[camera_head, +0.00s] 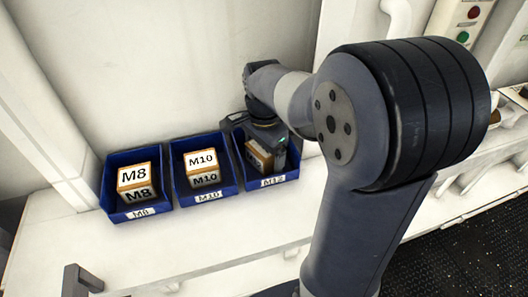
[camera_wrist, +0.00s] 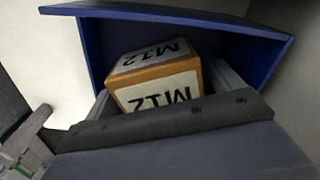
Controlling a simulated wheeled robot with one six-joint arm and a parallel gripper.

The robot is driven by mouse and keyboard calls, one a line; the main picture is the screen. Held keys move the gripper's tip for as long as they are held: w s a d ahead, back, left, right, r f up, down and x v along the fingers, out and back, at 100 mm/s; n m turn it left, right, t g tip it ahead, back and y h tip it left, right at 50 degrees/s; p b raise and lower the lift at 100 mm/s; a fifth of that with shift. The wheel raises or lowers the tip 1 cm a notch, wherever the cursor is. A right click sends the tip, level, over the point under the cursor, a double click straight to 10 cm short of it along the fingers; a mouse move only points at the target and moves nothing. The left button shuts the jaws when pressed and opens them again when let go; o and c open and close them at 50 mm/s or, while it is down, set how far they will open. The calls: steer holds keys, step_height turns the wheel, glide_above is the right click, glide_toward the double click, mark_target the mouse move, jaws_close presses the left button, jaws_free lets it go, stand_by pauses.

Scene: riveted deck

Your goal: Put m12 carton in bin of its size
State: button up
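The M12 carton (camera_wrist: 155,85), orange-brown with white labelled faces, is inside the blue M12 bin (camera_head: 279,180), the rightmost of three. It sits tilted and turned there; in the head view the carton (camera_head: 258,157) is partly covered by my gripper (camera_head: 262,146). My gripper reaches down into this bin from above. In the wrist view its fingers (camera_wrist: 165,95) stand on either side of the carton, very close to it. Whether they press on it cannot be made out. The carton's underside and its contact with the bin floor are hidden. The bin's blue wall (camera_wrist: 90,50) shows behind it.
The M10 bin (camera_head: 209,196) with an M10 carton (camera_head: 201,166) stands directly left. Beyond it is the M8 bin (camera_head: 141,213) with an M8 carton (camera_head: 136,180). The pale wall is close behind the bins. The white bench (camera_head: 190,245) is clear in front.

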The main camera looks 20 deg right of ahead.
steer(key=shift+o, duration=0.2)
step_height(320, 180, up, 12)
steer(key=shift+r, duration=0.2)
stand_by(0.3)
